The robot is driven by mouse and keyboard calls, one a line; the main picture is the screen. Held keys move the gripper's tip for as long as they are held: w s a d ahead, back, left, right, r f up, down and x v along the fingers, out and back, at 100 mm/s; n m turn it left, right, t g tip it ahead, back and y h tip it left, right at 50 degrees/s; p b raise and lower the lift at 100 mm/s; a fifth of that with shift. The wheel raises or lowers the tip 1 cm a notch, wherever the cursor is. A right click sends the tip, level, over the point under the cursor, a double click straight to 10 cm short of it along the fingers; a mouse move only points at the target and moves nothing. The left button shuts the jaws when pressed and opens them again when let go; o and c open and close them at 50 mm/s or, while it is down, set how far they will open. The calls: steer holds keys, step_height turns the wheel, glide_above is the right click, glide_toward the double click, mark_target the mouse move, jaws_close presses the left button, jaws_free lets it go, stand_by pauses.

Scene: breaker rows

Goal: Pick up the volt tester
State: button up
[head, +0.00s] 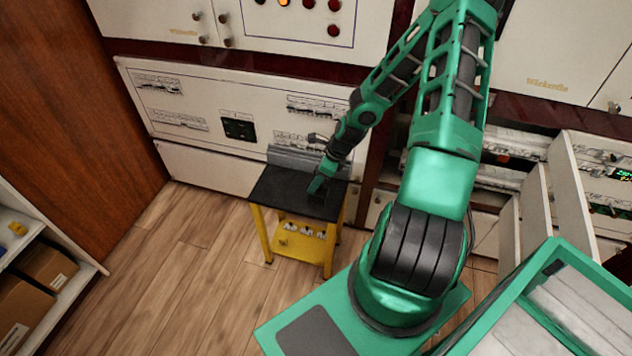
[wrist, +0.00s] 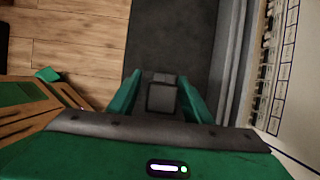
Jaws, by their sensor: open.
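A small dark grey block (wrist: 162,97), which looks like the volt tester, lies between my gripper's two green fingers in the wrist view. It rests on or just above the dark top of a small yellow workbench (head: 276,194). My gripper (head: 318,186) is low over that bench top in the head view, and its fingers (wrist: 160,79) are open on either side of the block. I cannot tell whether either finger touches it. In the head view I cannot make out the block; my gripper and wrist seem to hide it.
A grey raised back edge (head: 296,158) runs along the bench, close to a cream breaker cabinet (head: 190,155). Open drawers (head: 536,205) jut out at the right. A shelf with cardboard boxes (head: 45,265) stands at the left. The wooden floor (head: 165,265) left of the bench is clear.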

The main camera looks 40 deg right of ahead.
steer(key=shift+x, duration=0.75)
jaws_close()
steer(key=shift+r, duration=0.1)
